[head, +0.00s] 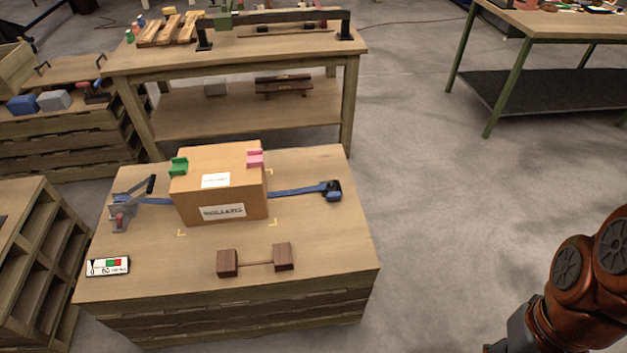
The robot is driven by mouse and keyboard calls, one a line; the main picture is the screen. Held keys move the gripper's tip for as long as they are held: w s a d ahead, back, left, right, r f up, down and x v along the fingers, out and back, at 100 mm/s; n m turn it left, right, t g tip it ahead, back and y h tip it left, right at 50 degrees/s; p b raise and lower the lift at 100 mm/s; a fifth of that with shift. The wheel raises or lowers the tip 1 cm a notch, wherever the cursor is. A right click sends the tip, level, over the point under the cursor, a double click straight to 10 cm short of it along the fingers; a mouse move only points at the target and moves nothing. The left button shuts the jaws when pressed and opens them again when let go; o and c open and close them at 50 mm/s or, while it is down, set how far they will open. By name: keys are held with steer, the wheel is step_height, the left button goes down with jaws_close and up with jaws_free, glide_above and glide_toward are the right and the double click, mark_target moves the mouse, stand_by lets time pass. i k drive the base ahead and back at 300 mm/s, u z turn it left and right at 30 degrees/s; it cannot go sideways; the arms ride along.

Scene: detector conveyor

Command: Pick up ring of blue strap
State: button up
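A blue strap (297,191) lies across the wooden worktop and passes behind or under a cardboard box (218,185). Its right end meets a dark blue and black piece (331,191), which looks like a ring or buckle; it is too small to tell which. Its left end (155,201) runs to a grey metal tool with a lever (126,205). The middle of the strap is hidden by the box. My arm shows at the lower right, well apart from the worktop. My gripper is outside the picture.
A dark wooden handle piece (255,262) and a small display (108,266) lie in front. Open floor (440,220) lies right of the worktop (325,245). Another table (240,62) stands behind.

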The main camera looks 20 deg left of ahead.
mark_target(332, 195)
steer(key=u, duration=0.95)
steer(key=i, duration=0.85)
steer(key=u, duration=0.95)
